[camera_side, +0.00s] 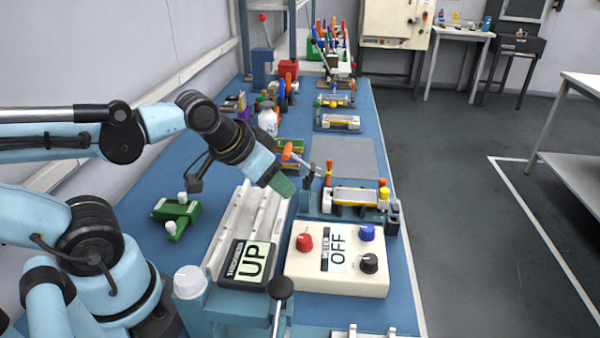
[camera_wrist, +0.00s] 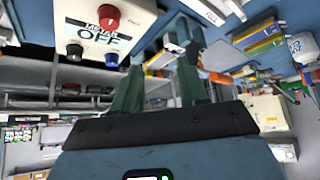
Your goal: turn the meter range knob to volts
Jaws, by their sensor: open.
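The meter (camera_side: 338,284) is a cream box on the blue bench, in front of my gripper. Its label reads OFF. On its top are a red knob (camera_side: 304,242), a blue knob (camera_side: 367,232) and a black knob (camera_side: 369,263) with a pale pointer mark. I cannot tell which is the range knob. My gripper (camera_side: 284,188) is above and behind the meter, tilted down, touching no knob. Its fingers (camera_wrist: 162,64) are apart and empty.
A black display (camera_side: 248,264) reading UP stands left of the meter, by a pale rail (camera_side: 242,222). A black ball-topped lever (camera_side: 281,288) rises in front. An orange-handled tool (camera_side: 290,150) is close behind my gripper. A cell fixture (camera_side: 352,197) sits behind the meter.

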